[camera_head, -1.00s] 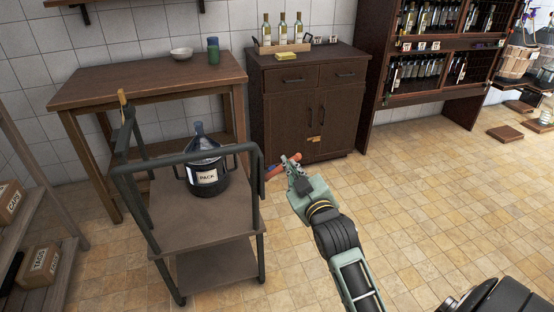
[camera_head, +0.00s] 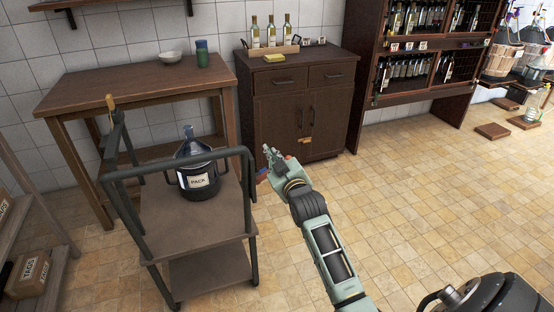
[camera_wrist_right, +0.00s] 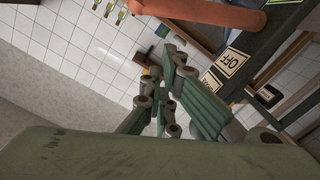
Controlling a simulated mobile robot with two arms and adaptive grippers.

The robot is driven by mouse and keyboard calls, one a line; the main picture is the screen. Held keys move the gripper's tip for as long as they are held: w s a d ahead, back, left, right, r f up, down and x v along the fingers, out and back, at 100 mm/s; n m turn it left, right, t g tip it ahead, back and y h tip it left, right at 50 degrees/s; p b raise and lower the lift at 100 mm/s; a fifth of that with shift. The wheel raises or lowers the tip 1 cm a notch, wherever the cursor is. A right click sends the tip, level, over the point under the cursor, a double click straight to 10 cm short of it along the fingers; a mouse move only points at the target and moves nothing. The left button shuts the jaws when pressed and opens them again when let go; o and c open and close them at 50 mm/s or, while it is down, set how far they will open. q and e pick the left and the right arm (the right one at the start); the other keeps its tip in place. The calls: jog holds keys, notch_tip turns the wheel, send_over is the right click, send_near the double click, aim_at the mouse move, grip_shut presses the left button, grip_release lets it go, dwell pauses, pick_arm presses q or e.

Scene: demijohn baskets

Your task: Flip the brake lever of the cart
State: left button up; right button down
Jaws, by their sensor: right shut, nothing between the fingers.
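The dark green metal cart (camera_head: 195,230) stands at the left of centre in the head view. Its orange-red lever (camera_head: 262,171) shows in small part at the cart's right side, beside my right gripper (camera_head: 270,153). In the right wrist view an orange bar (camera_wrist_right: 205,12), seemingly this lever, crosses the top. An OFF label (camera_wrist_right: 232,62) and a second, partly covered label sit on the dark post below it. My right gripper (camera_wrist_right: 160,108) is shut and empty, below the bar and apart from it in the picture. Contact in depth cannot be told. My left gripper is not in view.
A dark demijohn labelled PACK (camera_head: 198,181) stands on the cart's upper shelf. A wooden table (camera_head: 140,82) and a brown cabinet (camera_head: 285,105) stand behind. A shelf with boxes (camera_head: 28,270) is at the left.

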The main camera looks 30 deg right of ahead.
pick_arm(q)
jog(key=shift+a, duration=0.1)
pick_arm(e)
jog(key=shift+d+f, duration=0.3)
jog(key=shift+f, duration=0.2)
jog(key=shift+d+f, duration=0.25)
jog(key=shift+f, duration=0.2)
jog(key=shift+d, duration=0.1)
jog(key=shift+d+f+m, duration=0.15)
jog(key=shift+d+m, duration=0.05)
jog(key=shift+m, duration=0.1)
